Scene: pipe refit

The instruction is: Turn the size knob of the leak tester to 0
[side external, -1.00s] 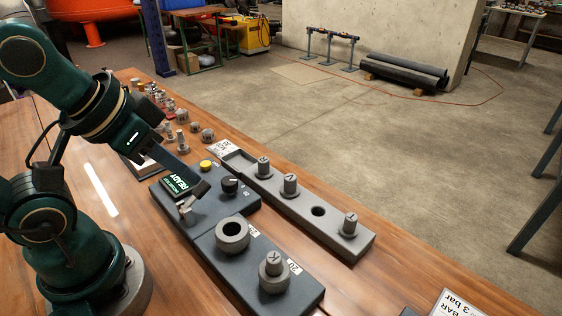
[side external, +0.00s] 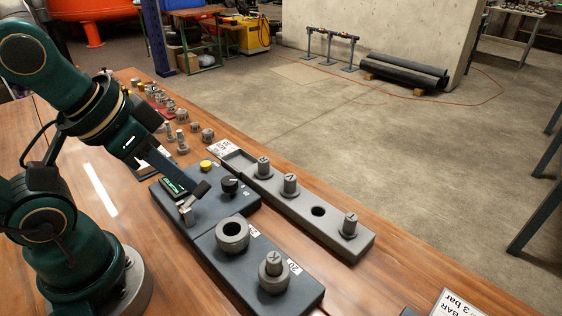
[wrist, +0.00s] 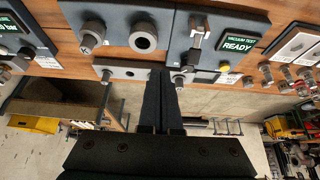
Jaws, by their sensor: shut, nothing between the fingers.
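The leak tester (side external: 232,206) is a dark grey box on the bench, with a green-lit screen (side external: 173,188) that reads READY in the wrist view (wrist: 237,44). Its black knob (side external: 230,186) has a pale pointer mark; the scale is too small to read. The knob also shows in the wrist view (wrist: 193,57). My gripper (side external: 202,188) is shut and empty. Its dark fingertips are over the tester, just left of the knob in the side view, and partly cover the screen. I cannot tell whether they touch anything.
A yellow button (side external: 206,165) and a grey metal lever (side external: 187,215) are on the tester. A box with a ring-shaped socket (side external: 232,235) and a plug (side external: 273,272) adjoins it. A grey rail (side external: 330,233) with several plugs lies alongside. Small fittings (side external: 183,140) stand behind.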

